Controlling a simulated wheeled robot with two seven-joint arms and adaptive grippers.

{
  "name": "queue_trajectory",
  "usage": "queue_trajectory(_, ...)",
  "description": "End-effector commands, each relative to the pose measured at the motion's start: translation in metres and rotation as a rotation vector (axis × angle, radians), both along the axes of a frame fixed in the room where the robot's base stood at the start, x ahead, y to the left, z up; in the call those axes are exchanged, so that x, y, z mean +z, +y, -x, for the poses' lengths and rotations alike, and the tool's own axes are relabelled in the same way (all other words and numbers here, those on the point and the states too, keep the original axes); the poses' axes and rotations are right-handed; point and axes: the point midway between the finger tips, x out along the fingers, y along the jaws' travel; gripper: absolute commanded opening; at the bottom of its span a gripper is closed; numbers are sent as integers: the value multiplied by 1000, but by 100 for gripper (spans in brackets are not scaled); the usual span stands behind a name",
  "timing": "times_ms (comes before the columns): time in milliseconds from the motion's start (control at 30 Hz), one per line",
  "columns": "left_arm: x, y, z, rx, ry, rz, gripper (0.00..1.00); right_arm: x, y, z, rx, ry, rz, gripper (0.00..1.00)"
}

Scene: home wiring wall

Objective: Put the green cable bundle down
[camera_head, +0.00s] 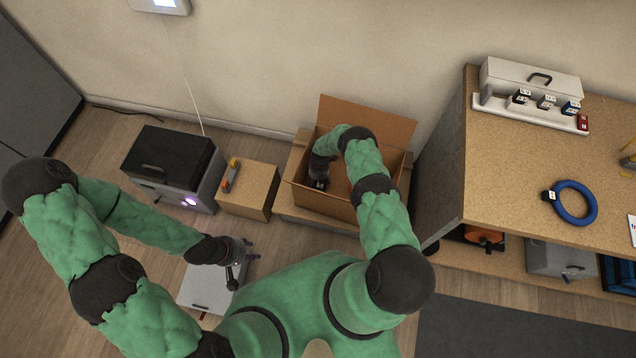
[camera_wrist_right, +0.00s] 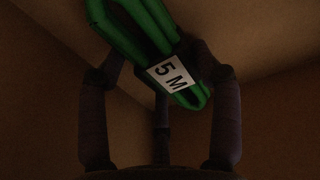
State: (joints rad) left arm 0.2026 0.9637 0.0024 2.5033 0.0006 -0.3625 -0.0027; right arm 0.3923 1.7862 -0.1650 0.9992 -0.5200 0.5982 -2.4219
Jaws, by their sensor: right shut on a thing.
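The green cable bundle (camera_wrist_right: 145,30) with a white "5 M" label shows in the right wrist view. My right gripper (camera_wrist_right: 162,68) is shut on it, with fingers on both sides of the bundle near its label. In the head view my right arm reaches down into the open cardboard box (camera_head: 330,205), and my right gripper (camera_head: 319,182) is inside its left part. The bundle is mostly hidden there. I cannot tell whether it touches the box floor. My left gripper (camera_head: 243,272) hangs above a pale grey case on the floor, its fingers spread and empty.
The box's back flap (camera_head: 365,118) stands up. A smaller closed carton (camera_head: 247,190) and a black-topped grey unit (camera_head: 170,165) stand left of it. A wooden workbench (camera_head: 510,185) with a blue cable ring (camera_head: 590,205) stands close on the right.

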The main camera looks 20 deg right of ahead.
Motion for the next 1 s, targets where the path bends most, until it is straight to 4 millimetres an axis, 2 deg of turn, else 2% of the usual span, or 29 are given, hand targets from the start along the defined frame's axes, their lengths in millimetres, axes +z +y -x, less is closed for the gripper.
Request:
queue_trajectory(33,0,0,0,0,0,0,40,-1,0,1,0,1,0,70)
queue_trajectory(100,0,0,0,0,0,0,40,-1,0,1,0,1,-1,88)
queue_trajectory(567,0,0,0,0,0,0,40,3,0,0,-1,-1,1,88)
queue_trajectory(667,7,0,0,0,0,0,40,18,-2,-2,-1,-1,1,88)
queue_trajectory(1000,33,0,0,0,0,0,40,86,-8,-11,0,-2,0,88)
